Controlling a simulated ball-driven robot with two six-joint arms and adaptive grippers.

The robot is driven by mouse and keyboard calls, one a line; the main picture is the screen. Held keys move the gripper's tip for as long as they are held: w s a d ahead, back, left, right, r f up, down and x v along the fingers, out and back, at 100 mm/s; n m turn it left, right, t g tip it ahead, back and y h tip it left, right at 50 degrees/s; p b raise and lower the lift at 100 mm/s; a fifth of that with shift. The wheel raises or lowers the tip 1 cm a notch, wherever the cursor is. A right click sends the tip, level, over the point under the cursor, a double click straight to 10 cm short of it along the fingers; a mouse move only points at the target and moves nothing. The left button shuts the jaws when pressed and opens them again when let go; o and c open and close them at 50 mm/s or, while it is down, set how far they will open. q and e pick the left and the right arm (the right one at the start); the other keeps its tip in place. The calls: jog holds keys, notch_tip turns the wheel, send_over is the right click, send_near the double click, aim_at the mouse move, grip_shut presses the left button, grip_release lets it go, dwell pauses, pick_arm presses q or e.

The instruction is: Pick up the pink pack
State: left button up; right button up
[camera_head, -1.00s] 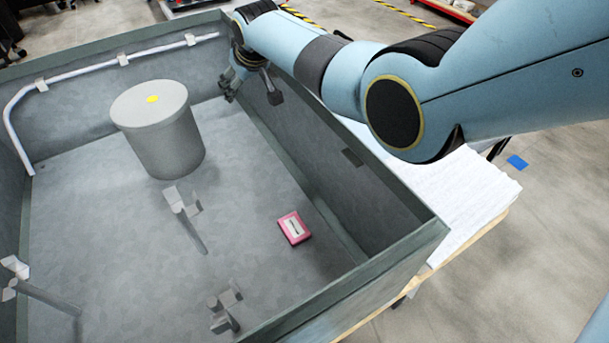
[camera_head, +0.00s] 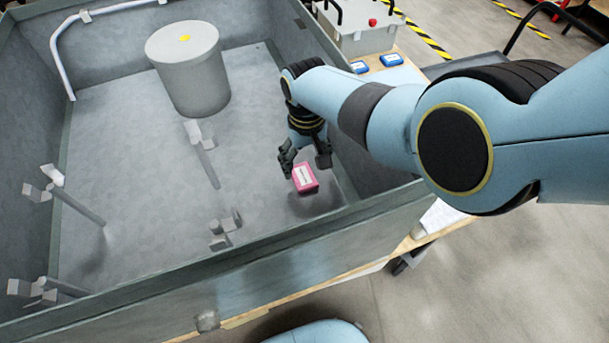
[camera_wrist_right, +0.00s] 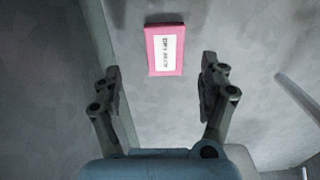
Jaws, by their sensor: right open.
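The pink pack (camera_head: 305,178) with a white label lies on the floor of the grey open box, near its right wall. My right gripper (camera_head: 306,163) is inside the box, right behind and above the pack, with its fingers spread. In the right wrist view the pink pack (camera_wrist_right: 165,50) shows whole, ahead of and between the lines of the two open fingers (camera_wrist_right: 162,90). Nothing is between the fingers, and I see no contact with the pack. My left gripper is not in view.
The grey box (camera_head: 270,245) has high walls around the pack. A grey cylinder (camera_head: 192,85) with a yellow dot stands at the back. Several posts with small blocks, one being the post (camera_head: 205,160), rise from the floor. Blue packs (camera_head: 391,60) lie outside at the back right.

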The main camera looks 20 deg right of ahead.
aim_at(304, 176)
jog(key=shift+f+b, duration=0.3)
jog(key=shift+f, duration=0.1)
jog(key=f+b, duration=0.4)
jog(key=shift+s+a+f+b, duration=0.2)
jog(key=shift+a+f+b, duration=0.1)
jog(key=shift+a+f, duration=0.1)
jog(key=shift+r, duration=0.15)
jog(key=c, duration=1.3)
